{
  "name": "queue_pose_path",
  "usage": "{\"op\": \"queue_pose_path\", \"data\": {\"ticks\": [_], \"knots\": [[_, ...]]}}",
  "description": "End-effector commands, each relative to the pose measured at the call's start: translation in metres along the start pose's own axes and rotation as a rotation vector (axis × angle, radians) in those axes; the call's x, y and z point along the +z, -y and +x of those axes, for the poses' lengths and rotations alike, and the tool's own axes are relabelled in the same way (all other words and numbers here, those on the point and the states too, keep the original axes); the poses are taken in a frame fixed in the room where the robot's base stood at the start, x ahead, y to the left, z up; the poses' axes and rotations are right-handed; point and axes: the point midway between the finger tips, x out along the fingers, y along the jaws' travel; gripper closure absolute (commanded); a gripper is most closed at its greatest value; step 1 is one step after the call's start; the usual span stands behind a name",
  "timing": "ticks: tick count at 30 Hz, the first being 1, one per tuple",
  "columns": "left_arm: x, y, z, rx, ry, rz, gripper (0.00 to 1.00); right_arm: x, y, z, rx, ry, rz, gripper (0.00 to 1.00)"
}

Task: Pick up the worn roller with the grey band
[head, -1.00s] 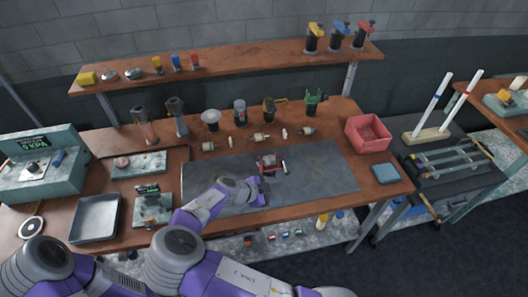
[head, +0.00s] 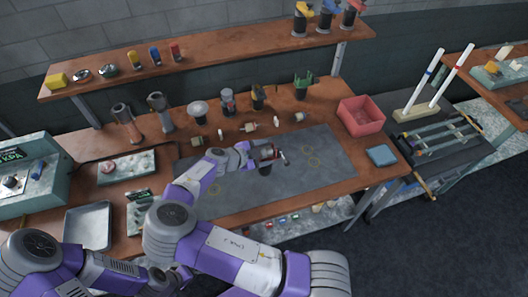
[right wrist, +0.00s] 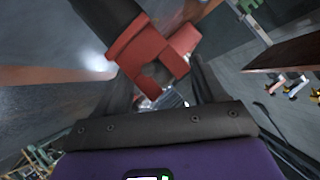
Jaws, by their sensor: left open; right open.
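A red tool (head: 267,154) with a dark handle stands on the grey mat (head: 300,172). My right gripper (head: 254,154) is open at its left side in the head view. In the right wrist view the red tool (right wrist: 150,52) fills the space ahead of the open right gripper (right wrist: 162,88), its fingers either side. A rounded grey-brown part (right wrist: 177,66) shows in the gap of the red body; I cannot tell if it is the worn roller. Small cream rollers lie in a row behind the mat, one at the right (head: 299,117); no grey band is clear.
Upright dark-handled tools stand behind the rollers, one with a green top (head: 303,85). A red bin (head: 361,116) and a blue-grey pad (head: 381,155) are at the right. A metal tray (head: 88,225) is at the left. The mat's right part is clear.

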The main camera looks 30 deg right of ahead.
Motion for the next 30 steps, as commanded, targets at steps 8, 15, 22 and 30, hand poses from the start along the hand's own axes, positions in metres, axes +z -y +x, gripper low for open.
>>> {"op": "queue_pose_path", "data": {"ticks": [8, 15, 22, 30], "knots": [[0.0003, 0.0, -0.0003, 0.0, 0.001, 0.0, 0.09, 0.0072, -0.0042, 0.0107, 0.002, 0.015, 0.001, 0.27], [0.0002, 0.0001, 0.0, 0.0, 0.0, 0.0, 0.09, 0.0078, -0.0046, 0.0112, 0.003, 0.016, 0.002, 0.63], [0.0002, 0.0001, 0.0001, 0.0, 0.0, 0.0, 0.09, 0.0076, -0.005, 0.0115, 0.003, 0.015, 0.002, 0.98], [0.0002, 0.0001, 0.0003, 0.0, 0.0, 0.0, 0.09, 0.006, -0.0042, 0.0109, 0.004, 0.014, 0.002, 1.0]]}}
